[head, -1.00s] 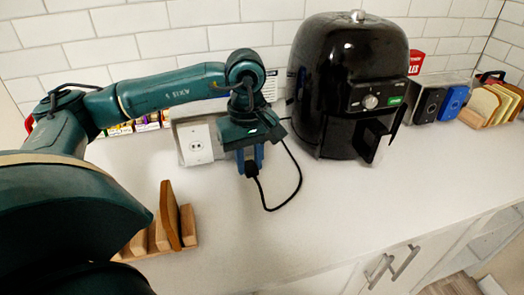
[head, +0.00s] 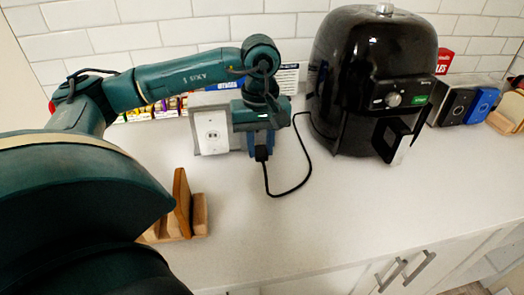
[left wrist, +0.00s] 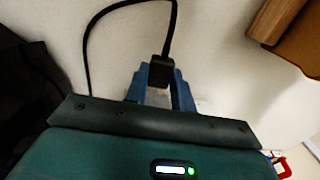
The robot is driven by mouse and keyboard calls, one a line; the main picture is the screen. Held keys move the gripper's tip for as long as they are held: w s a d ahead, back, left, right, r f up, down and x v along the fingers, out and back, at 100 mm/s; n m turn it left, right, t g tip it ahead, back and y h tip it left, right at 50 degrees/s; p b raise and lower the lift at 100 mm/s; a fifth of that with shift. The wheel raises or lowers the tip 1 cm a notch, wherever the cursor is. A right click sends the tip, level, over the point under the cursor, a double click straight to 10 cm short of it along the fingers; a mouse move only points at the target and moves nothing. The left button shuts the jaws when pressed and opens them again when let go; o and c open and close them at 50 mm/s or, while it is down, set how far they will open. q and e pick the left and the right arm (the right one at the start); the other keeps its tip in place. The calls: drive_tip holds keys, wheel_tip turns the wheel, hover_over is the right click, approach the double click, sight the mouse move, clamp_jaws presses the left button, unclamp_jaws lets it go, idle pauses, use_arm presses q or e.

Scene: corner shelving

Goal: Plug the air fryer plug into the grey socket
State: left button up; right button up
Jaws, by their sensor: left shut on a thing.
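The black plug (head: 262,153) of the air fryer is held between the blue fingers of my left gripper (head: 261,145). In the left wrist view the plug (left wrist: 161,72) sits between the fingertips (left wrist: 160,80), with its cord curving away. The black air fryer (head: 374,80) stands to the right, and the cord (head: 300,183) loops over the counter to it. The grey socket (head: 196,97) is a box with a white outlet plate (head: 211,133), just left of my left gripper. The plug is beside the plate and appears apart from it. My right gripper is not in view.
A wooden rack (head: 185,208) stands at the front left. Small colourful boxes (head: 165,108) line the wall behind. Black and blue items (head: 482,105) and bread-like slices (head: 508,112) are at the right. The counter's front middle is clear.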

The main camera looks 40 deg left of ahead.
use_arm(q)
drive_tip(key=shift+w+a, duration=1.05)
drive_tip(key=shift+a, duration=0.3)
drive_tip(key=shift+b, duration=0.3)
idle(0.5)
drive_tip(key=shift+w+a, duration=0.85)
drive_tip(key=shift+a, duration=0.25)
idle(0.3)
drive_tip(key=o, duration=1.1)
drive_tip(key=shift+c, duration=0.2)
